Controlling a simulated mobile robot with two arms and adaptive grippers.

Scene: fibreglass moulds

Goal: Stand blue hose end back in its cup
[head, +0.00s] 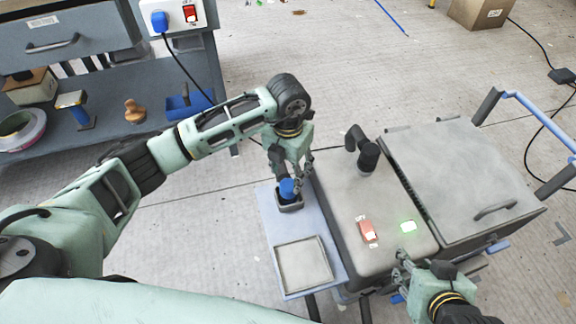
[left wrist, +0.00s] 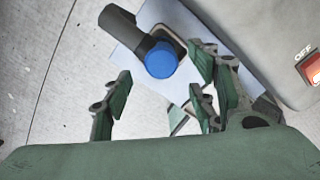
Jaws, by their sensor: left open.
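The blue hose end (head: 287,188) shows at the small dark cup (head: 290,205) on the blue-grey side shelf in the head view. In the left wrist view, its round blue face (left wrist: 161,60) points toward the camera, with a dark cylinder (left wrist: 128,30) running up and left from it. The pale-rimmed cup (left wrist: 174,34) is partly hidden behind it. I cannot tell how deep it sits. My left gripper (head: 295,175) is open just above the blue end, its fingers apart and not closed on it. My right gripper (head: 403,266) is by the machine's front right corner.
The side shelf (head: 321,287) also has a square pale tray (head: 303,264). A workbench (head: 110,75) stands at left. Open floor lies behind.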

